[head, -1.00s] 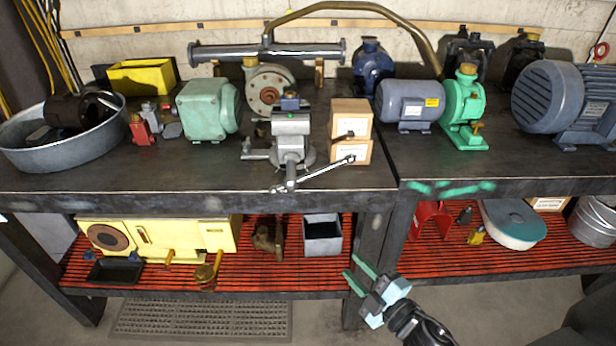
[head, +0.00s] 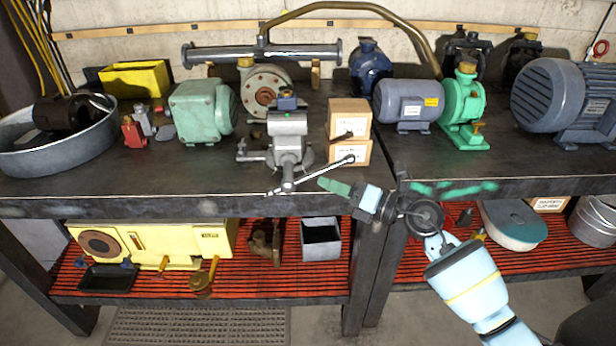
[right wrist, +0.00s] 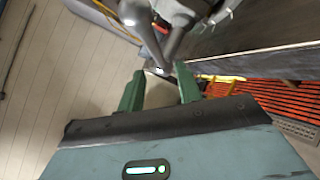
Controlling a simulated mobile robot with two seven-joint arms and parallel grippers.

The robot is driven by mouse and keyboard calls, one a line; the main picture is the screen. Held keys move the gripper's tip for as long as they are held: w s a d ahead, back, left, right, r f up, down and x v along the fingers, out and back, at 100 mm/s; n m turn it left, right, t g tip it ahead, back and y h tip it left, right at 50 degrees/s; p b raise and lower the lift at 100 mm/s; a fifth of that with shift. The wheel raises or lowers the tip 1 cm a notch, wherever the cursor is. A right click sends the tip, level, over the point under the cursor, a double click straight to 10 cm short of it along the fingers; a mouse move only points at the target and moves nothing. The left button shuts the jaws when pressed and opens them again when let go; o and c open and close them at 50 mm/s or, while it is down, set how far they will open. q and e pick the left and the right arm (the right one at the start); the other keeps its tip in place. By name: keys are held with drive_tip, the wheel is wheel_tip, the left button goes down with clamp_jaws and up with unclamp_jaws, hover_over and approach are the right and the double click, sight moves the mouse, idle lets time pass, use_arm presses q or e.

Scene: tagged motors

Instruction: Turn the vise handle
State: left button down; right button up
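The grey vise (head: 288,135) stands on the front edge of the workbench. Its handle (head: 325,172) is a thin metal bar slanting from lower left up to a dark knob at the right. My right gripper (head: 322,183) is just below and in front of the handle, its green fingers pointing left towards the vise. In the right wrist view my right gripper (right wrist: 160,84) has its two green fingers apart with a gap between them. Grey metal parts of the vise (right wrist: 165,18) show just beyond the fingertips. I see no contact. My left gripper is out of view.
Two cardboard boxes (head: 349,118) stand right of the vise, close to the handle's knob. The workbench front edge (head: 200,206) runs close beside my gripper. A red slatted shelf (head: 330,278) lies below.

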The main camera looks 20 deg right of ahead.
sight(308, 177)
drive_tip(key=x, duration=0.6)
drive_tip(key=shift+w+a, duration=0.2)
drive_tip(key=shift+a, duration=0.05)
drive_tip(key=shift+c, duration=0.3)
clamp_jaws()
